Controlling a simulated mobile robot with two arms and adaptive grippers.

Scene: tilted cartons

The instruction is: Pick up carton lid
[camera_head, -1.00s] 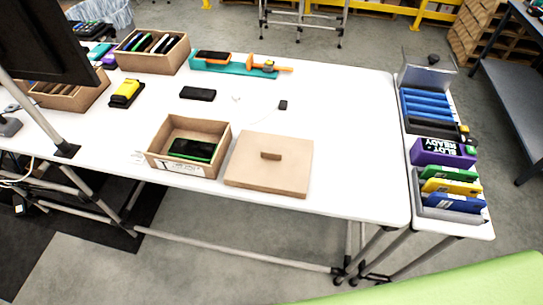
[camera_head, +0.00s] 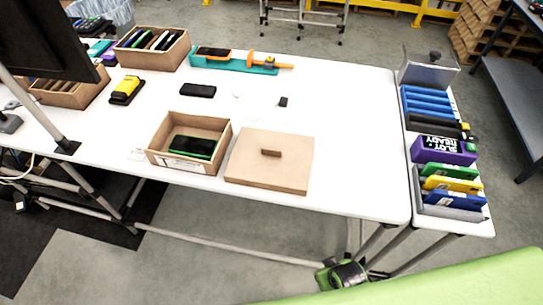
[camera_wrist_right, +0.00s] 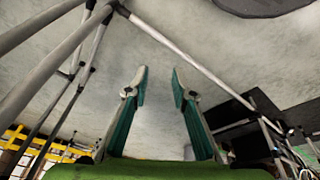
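The carton lid (camera_head: 269,161) is a flat tan square with a small raised handle (camera_head: 271,152). It lies on the white table near the front edge, just right of the open carton (camera_head: 190,141). The carton holds a dark device with a green edge (camera_head: 193,147). In the right wrist view my right gripper (camera_wrist_right: 160,82) has its two fingers apart with nothing between them, below table height. My left gripper is not in view in the head view. Part of my green and black right arm shows at the bottom of the head view, below the table front.
A dark phone-like device (camera_head: 198,90), a yellow device (camera_head: 127,90) and a teal tray (camera_head: 234,62) lie farther back on the white table (camera_head: 350,130). A side stand at right holds a purple box (camera_head: 443,150). The table right of the lid is clear. Table legs show around my right gripper.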

